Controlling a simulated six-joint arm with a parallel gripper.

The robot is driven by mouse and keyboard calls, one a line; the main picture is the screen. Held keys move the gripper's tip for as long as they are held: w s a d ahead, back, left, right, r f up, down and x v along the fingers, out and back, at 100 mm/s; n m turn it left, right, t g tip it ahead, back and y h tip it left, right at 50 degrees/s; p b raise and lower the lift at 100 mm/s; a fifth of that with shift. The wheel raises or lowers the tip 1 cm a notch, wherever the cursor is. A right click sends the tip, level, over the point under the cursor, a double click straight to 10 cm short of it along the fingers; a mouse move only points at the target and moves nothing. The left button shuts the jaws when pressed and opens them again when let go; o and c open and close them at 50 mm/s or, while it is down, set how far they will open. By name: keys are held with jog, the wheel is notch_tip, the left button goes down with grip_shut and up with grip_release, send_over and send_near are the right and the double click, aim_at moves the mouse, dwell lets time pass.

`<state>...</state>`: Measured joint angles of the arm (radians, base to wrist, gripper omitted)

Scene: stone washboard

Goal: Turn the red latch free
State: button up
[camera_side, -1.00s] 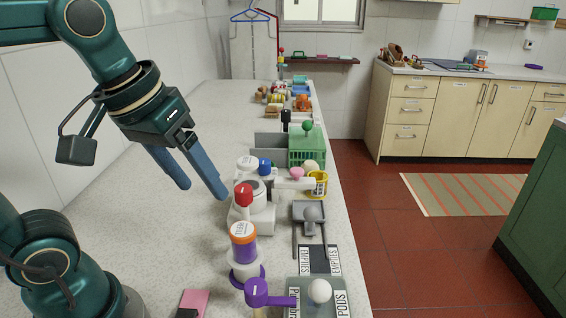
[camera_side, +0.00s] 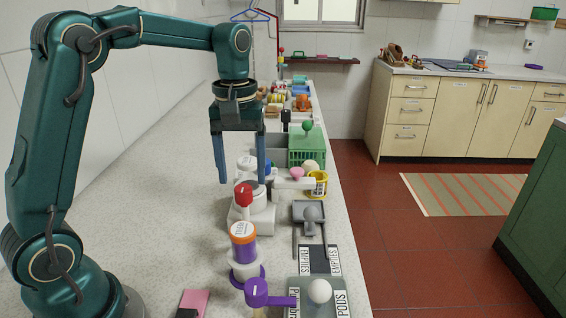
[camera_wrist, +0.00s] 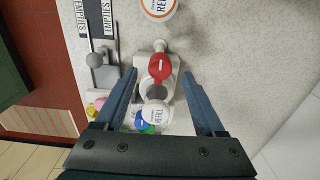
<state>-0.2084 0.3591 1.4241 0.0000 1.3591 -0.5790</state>
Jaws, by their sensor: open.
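The red latch (camera_side: 243,194) is a red knob with a white mark, on the near side of a white device (camera_side: 258,214) on the counter. It also shows in the wrist view (camera_wrist: 159,66), near the top middle, ahead of the fingertips. My gripper (camera_side: 241,182) points down above the device, its two blue fingers spread wide with nothing between them. In the wrist view the fingers (camera_wrist: 162,75) stand on either side of the device, apart from the latch.
An orange-and-purple jar (camera_side: 243,243) stands just in front of the device. A grey lever with a ball knob (camera_side: 312,213) and a green basket (camera_side: 307,147) are to the right. The counter left of the device (camera_side: 165,200) is clear.

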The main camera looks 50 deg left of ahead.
aim_at(243, 188)
jog(key=shift+f, duration=1.6)
grip_shut()
